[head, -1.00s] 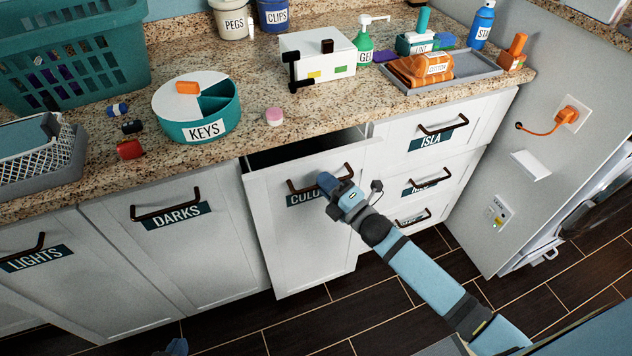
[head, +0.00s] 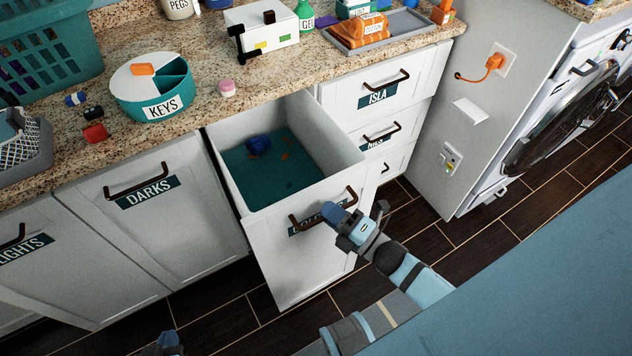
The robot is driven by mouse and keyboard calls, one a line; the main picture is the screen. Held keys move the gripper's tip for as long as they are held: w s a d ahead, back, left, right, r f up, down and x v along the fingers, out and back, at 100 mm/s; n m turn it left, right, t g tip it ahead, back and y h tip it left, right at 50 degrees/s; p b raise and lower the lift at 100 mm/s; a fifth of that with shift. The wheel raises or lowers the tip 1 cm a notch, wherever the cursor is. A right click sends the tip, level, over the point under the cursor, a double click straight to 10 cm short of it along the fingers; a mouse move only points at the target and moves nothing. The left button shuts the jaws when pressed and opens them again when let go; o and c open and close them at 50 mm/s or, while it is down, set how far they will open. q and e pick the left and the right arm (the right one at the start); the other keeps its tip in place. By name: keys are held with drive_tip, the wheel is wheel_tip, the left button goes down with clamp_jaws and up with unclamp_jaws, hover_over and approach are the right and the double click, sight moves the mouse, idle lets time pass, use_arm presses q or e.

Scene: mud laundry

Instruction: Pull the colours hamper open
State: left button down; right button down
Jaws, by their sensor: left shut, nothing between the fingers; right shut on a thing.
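The colours hamper (head: 290,262) is a white drawer-like front, pulled well out from under the counter. Its inside shows, with a dark teal bottom. Its dark bar handle (head: 352,192) crosses the front over a label that my gripper partly covers. My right gripper (head: 336,211) is shut on this handle, its arm coming from the lower right. The fingertips hide part of the label and bar. My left gripper (head: 166,344) shows only in part at the bottom edge, shut and empty, well away from the hamper.
A dark blue item (head: 259,145) and small orange-brown bits lie in the hamper. The darks hamper (head: 160,240) is closed to the left; the ISLA drawer (head: 385,85) is closed to the right. A washer (head: 575,125) stands far right. Dark floor (head: 215,310) lies in front.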

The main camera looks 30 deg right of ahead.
drive_tip(key=s, duration=0.5)
drive_tip(key=shift+s+d+p, duration=0.15)
drive_tip(key=shift+s+p, duration=0.1)
drive_tip(key=shift+p, duration=0.1)
drive_tip(key=c, duration=1.2)
unclamp_jaws()
drive_tip(key=b+v, duration=0.1)
drive_tip(key=v, duration=1.3)
